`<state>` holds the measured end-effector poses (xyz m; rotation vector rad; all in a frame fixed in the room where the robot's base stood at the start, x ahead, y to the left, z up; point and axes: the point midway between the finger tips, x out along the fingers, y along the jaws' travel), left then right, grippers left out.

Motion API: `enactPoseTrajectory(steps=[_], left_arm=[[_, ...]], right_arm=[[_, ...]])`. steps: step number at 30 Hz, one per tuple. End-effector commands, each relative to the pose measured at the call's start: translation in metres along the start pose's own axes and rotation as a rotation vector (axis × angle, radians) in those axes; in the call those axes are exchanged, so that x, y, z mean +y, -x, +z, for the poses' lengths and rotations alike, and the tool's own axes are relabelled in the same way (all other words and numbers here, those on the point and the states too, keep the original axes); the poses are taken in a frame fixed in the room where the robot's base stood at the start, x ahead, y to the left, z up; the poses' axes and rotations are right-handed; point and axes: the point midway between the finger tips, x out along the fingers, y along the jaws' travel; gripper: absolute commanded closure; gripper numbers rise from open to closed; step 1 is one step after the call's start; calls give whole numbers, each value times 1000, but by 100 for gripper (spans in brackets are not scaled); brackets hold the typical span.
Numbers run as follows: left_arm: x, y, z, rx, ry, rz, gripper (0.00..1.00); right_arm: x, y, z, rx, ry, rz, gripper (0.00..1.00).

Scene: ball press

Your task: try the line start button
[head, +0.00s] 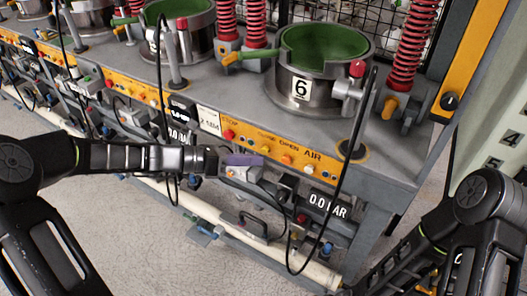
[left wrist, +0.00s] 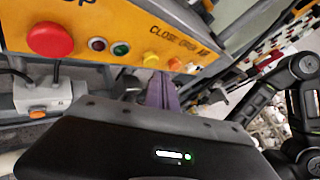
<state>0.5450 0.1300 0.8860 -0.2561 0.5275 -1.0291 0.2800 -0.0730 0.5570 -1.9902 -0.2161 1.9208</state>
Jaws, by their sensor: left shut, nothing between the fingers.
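An orange control panel (head: 258,139) runs along the front edge of the press bench. It carries a large red button (left wrist: 50,40), a small dark red one (left wrist: 97,44), a green one (left wrist: 120,49) and yellow-orange ones (left wrist: 151,61). Words for close, open and air are partly readable; I cannot read a line start label. My left gripper (head: 245,159) is shut and empty, its purple fingers just in front of the panel below the buttons. In the left wrist view the fingers (left wrist: 163,92) point toward the yellow-orange buttons; I cannot tell whether they touch. My right gripper is out of view.
A steel pot marked 6 (head: 322,70) with a green inside stands on the bench above the panel. A black hose (head: 358,128) hangs over the front at right. Pressure displays (head: 322,204) and a pale pipe (head: 262,254) lie below the panel.

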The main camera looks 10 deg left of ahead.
Motion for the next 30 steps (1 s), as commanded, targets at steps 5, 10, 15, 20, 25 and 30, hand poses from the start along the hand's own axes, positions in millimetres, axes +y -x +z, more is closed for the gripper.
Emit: enactPoseTrajectory(steps=[5,10,15,20,25,30], left_arm=[[0,0,0,0,0,0,100],[0,0,0,0,0,0,100],[1,-1,2,0,0,-1,100],[3,-5,4,0,1,-1,100],[4,-6,4,0,0,0,100],[4,-6,4,0,0,0,100]], right_arm=[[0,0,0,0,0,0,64],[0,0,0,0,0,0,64],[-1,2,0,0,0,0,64],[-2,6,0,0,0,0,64],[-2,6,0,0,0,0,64],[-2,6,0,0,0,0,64]])
